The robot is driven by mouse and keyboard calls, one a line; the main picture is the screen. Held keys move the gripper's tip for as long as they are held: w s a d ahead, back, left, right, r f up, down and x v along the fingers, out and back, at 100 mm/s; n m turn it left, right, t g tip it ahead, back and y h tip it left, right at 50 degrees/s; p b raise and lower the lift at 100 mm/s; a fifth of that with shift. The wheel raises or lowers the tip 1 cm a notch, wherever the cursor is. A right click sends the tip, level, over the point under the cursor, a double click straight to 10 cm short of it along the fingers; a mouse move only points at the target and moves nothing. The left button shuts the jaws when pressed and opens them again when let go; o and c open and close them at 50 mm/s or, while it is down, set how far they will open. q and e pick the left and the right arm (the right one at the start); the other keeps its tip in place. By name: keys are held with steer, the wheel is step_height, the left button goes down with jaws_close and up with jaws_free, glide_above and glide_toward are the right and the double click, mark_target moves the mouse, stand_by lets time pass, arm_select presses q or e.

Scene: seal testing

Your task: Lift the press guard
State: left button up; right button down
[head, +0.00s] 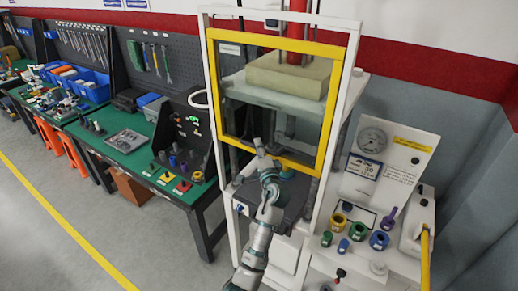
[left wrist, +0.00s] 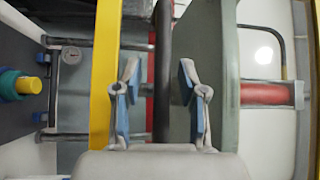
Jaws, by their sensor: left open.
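The press guard (head: 331,110) is a yellow frame around a clear pane, on the front of the white press stand (head: 354,50). It is down, with its lower bar below the cream block seen through the pane. My left gripper (head: 262,151) is at the lower bar, left of its middle. In the left wrist view the two fingers (left wrist: 160,78) are apart, with a dark bar (left wrist: 163,75) showing between or behind them. A yellow frame bar (left wrist: 104,75) runs beside the left finger. I cannot tell whether the fingers touch the guard. My right gripper is out of view.
A control panel with a gauge (head: 372,140) and several coloured rings (head: 379,240) stands right of the press. A green-topped workbench (head: 125,160) with tools is on the left. The floor (head: 45,235) at front left is clear.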

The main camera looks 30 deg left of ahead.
arm_select(q)
steer(key=v, duration=1.1)
steer(key=shift+s+d, duration=0.2)
steer(key=shift+d, duration=0.1)
steer(key=shift+f, duration=0.15)
